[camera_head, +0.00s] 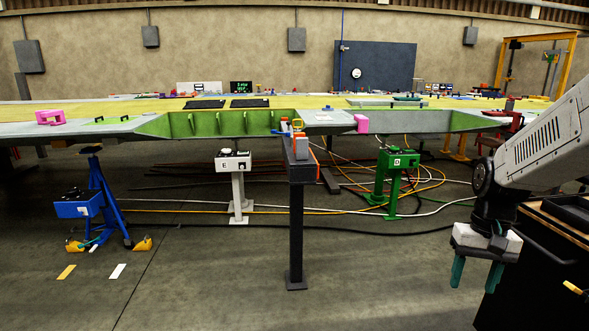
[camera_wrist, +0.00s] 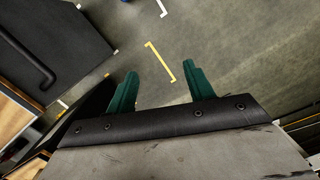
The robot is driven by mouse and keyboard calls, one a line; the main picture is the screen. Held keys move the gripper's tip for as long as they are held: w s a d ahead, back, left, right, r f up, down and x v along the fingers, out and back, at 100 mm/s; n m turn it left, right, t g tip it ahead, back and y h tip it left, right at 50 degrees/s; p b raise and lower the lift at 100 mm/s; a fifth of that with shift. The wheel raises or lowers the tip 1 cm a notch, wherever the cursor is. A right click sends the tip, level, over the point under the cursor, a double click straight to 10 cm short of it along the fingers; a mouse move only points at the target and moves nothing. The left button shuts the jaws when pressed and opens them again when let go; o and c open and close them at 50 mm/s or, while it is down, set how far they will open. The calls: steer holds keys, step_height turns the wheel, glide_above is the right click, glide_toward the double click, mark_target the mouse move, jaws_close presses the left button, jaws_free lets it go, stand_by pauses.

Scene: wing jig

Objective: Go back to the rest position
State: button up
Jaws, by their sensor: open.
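My gripper (camera_head: 475,273) hangs at the right side of the head view, pointing down, with its two green fingers apart and nothing between them. My white arm comes in from the right edge of the head view.
A long wing (camera_head: 100,128) with green bays spans the middle. A dark post (camera_head: 296,225) stands in front. A blue stand (camera_head: 100,195), a white pedestal (camera_head: 238,190) and a green pedestal (camera_head: 392,185) stand below the wing. A black cabinet (camera_head: 530,275) is close to my gripper. Front floor is clear.

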steer(key=s+a+r+n+t, duration=0.1)
steer(key=s+a+r, duration=0.3)
steer(key=s, duration=0.6)
steer(key=s+a+r+n+t, duration=0.1)
steer(key=s+a+r, duration=0.4)
steer(key=s, duration=0.5)
steer(key=shift+a+n+t+h, duration=0.15)
steer(key=shift+n+t+h, duration=0.15)
steer(key=shift+n, duration=0.2)
